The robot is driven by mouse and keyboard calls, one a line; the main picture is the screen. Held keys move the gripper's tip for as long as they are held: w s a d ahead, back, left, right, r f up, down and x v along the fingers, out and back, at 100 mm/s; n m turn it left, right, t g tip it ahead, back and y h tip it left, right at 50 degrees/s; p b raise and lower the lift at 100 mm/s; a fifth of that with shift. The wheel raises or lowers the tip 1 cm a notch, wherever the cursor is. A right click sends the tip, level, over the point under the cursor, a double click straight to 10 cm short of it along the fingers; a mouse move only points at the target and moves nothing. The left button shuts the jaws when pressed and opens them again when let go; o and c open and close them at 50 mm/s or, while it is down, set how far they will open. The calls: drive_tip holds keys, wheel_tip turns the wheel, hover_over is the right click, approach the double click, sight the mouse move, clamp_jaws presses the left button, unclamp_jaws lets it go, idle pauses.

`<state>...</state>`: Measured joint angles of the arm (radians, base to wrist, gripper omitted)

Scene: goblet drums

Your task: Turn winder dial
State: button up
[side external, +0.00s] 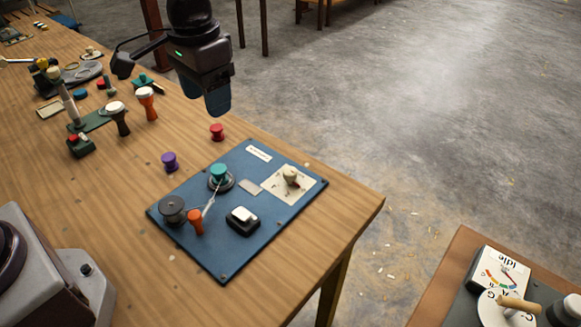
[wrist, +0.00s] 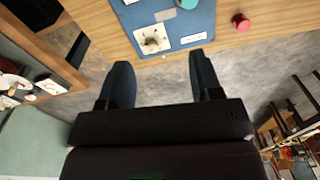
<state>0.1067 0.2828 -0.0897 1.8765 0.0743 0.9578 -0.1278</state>
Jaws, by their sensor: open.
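A blue board (side external: 240,247) lies flat near the table's corner. On its far right part is a cream plate (side external: 305,190) with a small cream dial knob (side external: 290,175). In the wrist view the knob (wrist: 151,43) sits on the white-looking plate (wrist: 160,32), just beyond the fingertips and between them in the picture. My gripper (side external: 218,102) is above the table, up and left of the knob in the side view, and apart from it. Its two dark blue fingers also show in the wrist view (wrist: 160,62), spread open with nothing between them.
The board also holds a teal spool (side external: 219,174), a dark grey spool (side external: 172,209), an orange peg (side external: 195,222) and a white rocker switch (side external: 242,218). A red spool (side external: 217,131) and a purple spool (side external: 169,161) stand beside it. Small goblet drums (side external: 146,102) stand farther left.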

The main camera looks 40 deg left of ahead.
drive_tip(key=n+g, duration=0.1)
hover_over(290, 170)
drive_tip(key=s, duration=0.4)
wheel_tip(290, 170, down, 11)
drive_tip(key=w+n, duration=0.2)
drive_tip(key=w, duration=0.2)
drive_tip(key=shift+t, duration=0.3)
wheel_tip(290, 170, down, 12)
drive_tip(key=shift+d+r, duration=0.1)
drive_tip(key=c, duration=0.9)
